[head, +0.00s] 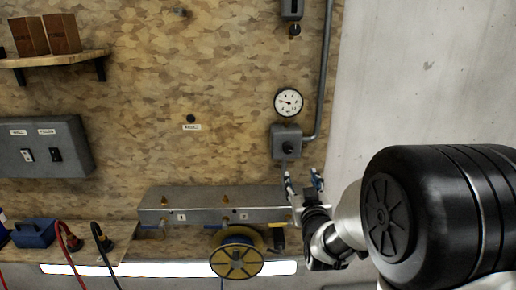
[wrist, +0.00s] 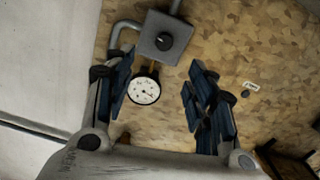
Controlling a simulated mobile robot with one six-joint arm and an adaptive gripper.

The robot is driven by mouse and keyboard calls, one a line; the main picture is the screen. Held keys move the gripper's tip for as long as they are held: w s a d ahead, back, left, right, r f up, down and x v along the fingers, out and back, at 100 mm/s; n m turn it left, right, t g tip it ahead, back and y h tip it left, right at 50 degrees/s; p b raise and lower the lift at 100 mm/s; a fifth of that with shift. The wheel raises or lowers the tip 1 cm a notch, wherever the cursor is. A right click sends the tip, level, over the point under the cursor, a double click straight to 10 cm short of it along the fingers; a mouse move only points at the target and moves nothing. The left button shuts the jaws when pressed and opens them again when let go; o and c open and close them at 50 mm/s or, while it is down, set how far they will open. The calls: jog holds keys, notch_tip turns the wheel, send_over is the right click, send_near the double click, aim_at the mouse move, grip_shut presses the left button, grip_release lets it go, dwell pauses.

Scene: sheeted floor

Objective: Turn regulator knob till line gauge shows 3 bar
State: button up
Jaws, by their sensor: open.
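The regulator is a grey box with a black round knob (head: 288,147) on the wooden wall. The knob also shows in the wrist view (wrist: 163,41). The line gauge (head: 288,102) is a white dial just above the box; in the wrist view the gauge (wrist: 144,89) appears below the box, between the fingers. Its needle is visible, but the numbers are too small to read. My gripper (head: 304,181) is open and empty, below the regulator box in the head view. In the wrist view the fingers (wrist: 160,95) stand wide apart, with the knob beyond them, not between the pads.
A grey pipe (head: 325,70) runs down the wall right of the gauge. A metal manifold (head: 210,203) and a yellow hose reel (head: 237,257) sit below left. A grey switch box (head: 42,147) and a shelf (head: 55,60) are at left. The wall left of the gauge is mostly clear.

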aim_at(288, 150)
jog(key=shift+t, duration=0.3)
jog(key=w, duration=0.6)
jog(key=w+a, duration=0.1)
jog(key=w, duration=0.5)
jog(key=w+b, duration=0.1)
jog(key=w, duration=0.5)
jog(key=shift+a, duration=0.15)
jog(key=shift+s, duration=0.1)
jog(key=shift+c, duration=0.5)
jog(key=c, duration=0.9)
jog(key=shift+b, duration=0.3)
jog(key=shift+c, duration=0.3)
